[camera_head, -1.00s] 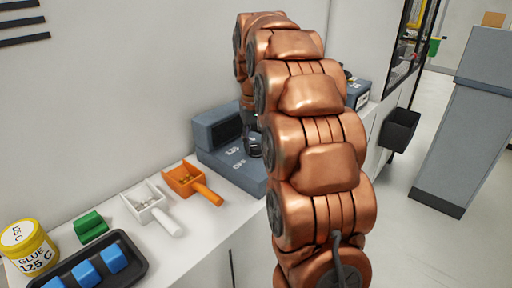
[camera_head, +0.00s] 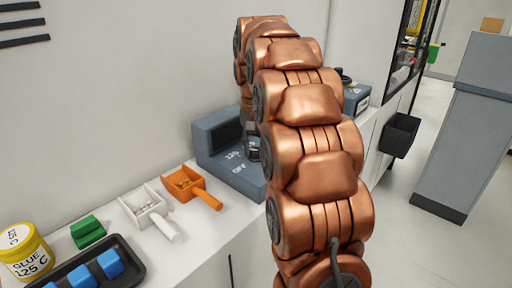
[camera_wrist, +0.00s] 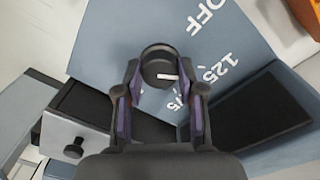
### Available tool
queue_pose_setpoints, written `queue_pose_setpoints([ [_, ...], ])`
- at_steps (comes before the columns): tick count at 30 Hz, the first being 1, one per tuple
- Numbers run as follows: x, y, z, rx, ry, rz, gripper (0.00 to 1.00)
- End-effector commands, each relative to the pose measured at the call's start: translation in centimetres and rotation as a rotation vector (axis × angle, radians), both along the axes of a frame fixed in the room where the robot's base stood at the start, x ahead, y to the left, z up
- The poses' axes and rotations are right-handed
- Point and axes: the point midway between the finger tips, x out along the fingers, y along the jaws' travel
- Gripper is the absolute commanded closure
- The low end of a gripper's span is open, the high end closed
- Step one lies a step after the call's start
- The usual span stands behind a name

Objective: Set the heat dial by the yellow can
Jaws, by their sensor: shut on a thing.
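The yellow can (camera_head: 24,252) stands at the left end of the counter, its label reading "GLUE 125 C". The heat dial (camera_wrist: 158,68) is a dark round knob on the grey-blue machine (camera_head: 228,165), with a white pointer bar. Printed marks read OFF, 125 and 175. The pointer lies to the right in the wrist view, roughly toward the 125 mark (camera_wrist: 217,68). My gripper (camera_wrist: 160,90) is shut on the dial, one finger on each side. In the head view my arm hides the dial and part of the machine.
On the counter are an orange scoop (camera_head: 187,184), a white scoop (camera_head: 146,207), a green block (camera_head: 88,231) and a black tray (camera_head: 70,267) with blue blocks. A grey stand (camera_head: 465,130) is at the right. A black bin (camera_head: 400,133) hangs on the counter's side.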

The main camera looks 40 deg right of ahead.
Motion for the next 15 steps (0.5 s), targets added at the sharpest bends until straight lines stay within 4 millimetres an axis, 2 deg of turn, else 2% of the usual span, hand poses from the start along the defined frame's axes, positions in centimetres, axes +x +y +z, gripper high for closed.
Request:
queue_pose_setpoints([
  [2, 0.07, -0.04, 0.09, -0.002, -0.004, 0.000, 0.96],
  [3, 0.08, -0.03, 0.09, -0.002, -0.004, 0.000, 0.58],
  [9, 0.05, -0.02, 0.05, -0.001, -0.002, 0.001, 0.38],
  [15, 0.03, -0.01, 0.03, -0.001, -0.002, 0.001, 0.36],
])
